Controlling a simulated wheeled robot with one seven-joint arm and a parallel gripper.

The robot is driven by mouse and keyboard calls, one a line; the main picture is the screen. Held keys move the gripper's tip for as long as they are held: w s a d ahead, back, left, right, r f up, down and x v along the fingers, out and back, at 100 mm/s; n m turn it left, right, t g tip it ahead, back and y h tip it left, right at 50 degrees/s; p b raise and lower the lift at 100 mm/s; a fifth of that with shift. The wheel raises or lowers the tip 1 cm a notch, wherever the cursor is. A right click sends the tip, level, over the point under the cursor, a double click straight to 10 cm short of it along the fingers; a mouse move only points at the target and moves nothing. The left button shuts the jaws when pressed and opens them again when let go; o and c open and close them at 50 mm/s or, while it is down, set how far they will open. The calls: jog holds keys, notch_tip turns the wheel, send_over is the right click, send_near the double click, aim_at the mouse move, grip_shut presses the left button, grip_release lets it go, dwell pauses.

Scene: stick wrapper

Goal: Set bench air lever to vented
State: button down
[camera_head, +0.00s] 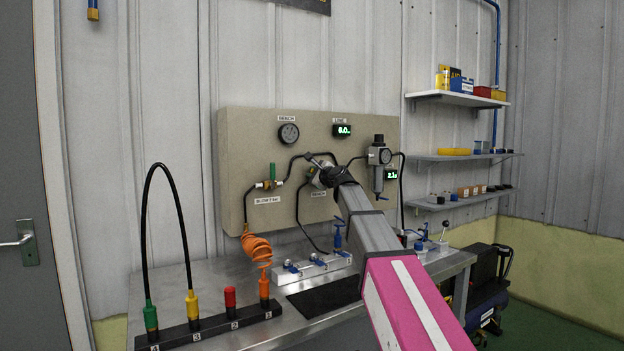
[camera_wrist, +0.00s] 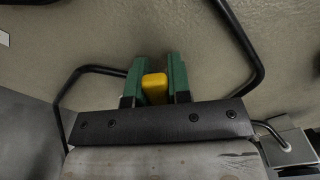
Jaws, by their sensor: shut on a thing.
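The bench air lever shows in the wrist view as a yellow handle (camera_wrist: 155,88) between the green fingers of my gripper (camera_wrist: 155,80). My gripper is shut on this handle. In the head view my gripper (camera_head: 320,172) is up against the beige panel (camera_head: 240,145), just above a small label that seems to read BENCH (camera_head: 319,194). My wrist and fingers hide the lever and most of its valve there, so I cannot tell its exact angle. A round bench gauge (camera_head: 288,133) is on the panel above; its needle is too small to read.
A green-handled blow valve (camera_head: 270,182) is left of my gripper. A filter regulator (camera_head: 379,158) stands close on the right. Black hoses run along the panel around my gripper. Below, the metal bench holds a valve manifold (camera_head: 312,267) and a numbered plug rail (camera_head: 210,327).

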jog(key=d+m, duration=0.1)
jog(key=m, duration=0.2)
jog(key=w+d+r+m, duration=0.1)
jog(key=m, duration=0.2)
jog(key=w+d+r+m, duration=0.1)
jog(key=m, duration=0.1)
jog(key=shift+r+m, duration=0.1)
jog(key=shift+m, duration=0.3)
jog(key=shift+w+d+m, duration=0.15)
jog(key=shift+d+m, duration=0.05)
jog(key=shift+m, duration=0.4)
jog(key=shift+w+d+m, duration=0.1)
jog(key=shift+d+m, duration=0.1)
jog(key=shift+m, duration=0.4)
jog(key=c, duration=1)
grip_release()
jog(key=shift+c, duration=0.2)
jog(key=v, duration=1.1)
jog(key=shift+w, duration=0.1)
